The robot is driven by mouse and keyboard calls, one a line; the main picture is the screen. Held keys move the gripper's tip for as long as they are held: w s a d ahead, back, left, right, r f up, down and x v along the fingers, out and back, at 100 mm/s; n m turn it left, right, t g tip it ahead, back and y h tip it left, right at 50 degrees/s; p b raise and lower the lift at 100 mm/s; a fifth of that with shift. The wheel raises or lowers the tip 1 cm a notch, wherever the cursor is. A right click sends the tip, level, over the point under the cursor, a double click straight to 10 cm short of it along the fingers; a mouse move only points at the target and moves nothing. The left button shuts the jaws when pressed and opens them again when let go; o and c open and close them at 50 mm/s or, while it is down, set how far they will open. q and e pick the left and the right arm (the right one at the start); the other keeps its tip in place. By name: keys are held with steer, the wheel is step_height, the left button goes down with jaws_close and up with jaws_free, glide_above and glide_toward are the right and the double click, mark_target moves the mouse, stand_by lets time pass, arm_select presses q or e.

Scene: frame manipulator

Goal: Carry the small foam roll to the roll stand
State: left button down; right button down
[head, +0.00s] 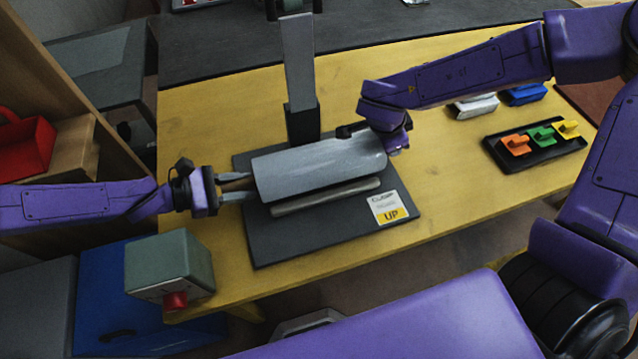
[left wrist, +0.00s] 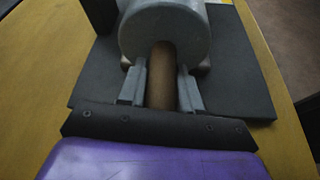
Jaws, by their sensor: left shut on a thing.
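The grey foam roll (head: 320,168) lies level above the dark base plate (head: 285,240) of the stand, just behind a pale rail (head: 325,197). I cannot tell whether it touches the rails. My left gripper (head: 235,188) is at the roll's left end. In the left wrist view, its two fingers (left wrist: 160,92) are shut on the brown core (left wrist: 161,75) that sticks out of the grey roll (left wrist: 165,28). My right gripper (head: 372,132) is at the roll's right end; its fingers are mostly hidden.
A dark upright post (head: 300,85) rises behind the roll. A label marked UP (head: 387,207) lies on the plate. A green-grey box with a red knob (head: 168,262) stands at the front left. A black tray (head: 535,150) with coloured pieces is at right.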

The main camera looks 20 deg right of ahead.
arm_select(q)
steer(key=shift+f+b, duration=0.4)
steer(key=shift+f, duration=0.25)
arm_select(e)
steer(key=shift+f, duration=0.7)
arm_select(q)
steer(key=c, duration=0.8)
jaws_free()
steer(key=shift+r, duration=0.2)
arm_select(e)
steer(key=c, duration=0.8)
jaws_free()
steer(key=shift+r, duration=0.25)
steer(key=shift+c, duration=0.2)
arm_select(q)
steer(key=shift+a, duration=0.1)
arm_select(e)
steer(key=shift+r, duration=0.1)
arm_select(q)
steer(key=v, duration=1.1)
steer(key=shift+a+r, duration=0.2)
steer(key=shift+a, duration=0.15)
arm_select(e)
steer(key=v, duration=1.2)
steer(key=shift+s+a, duration=0.1)
arm_select(q)
steer(key=shift+s, duration=0.1)
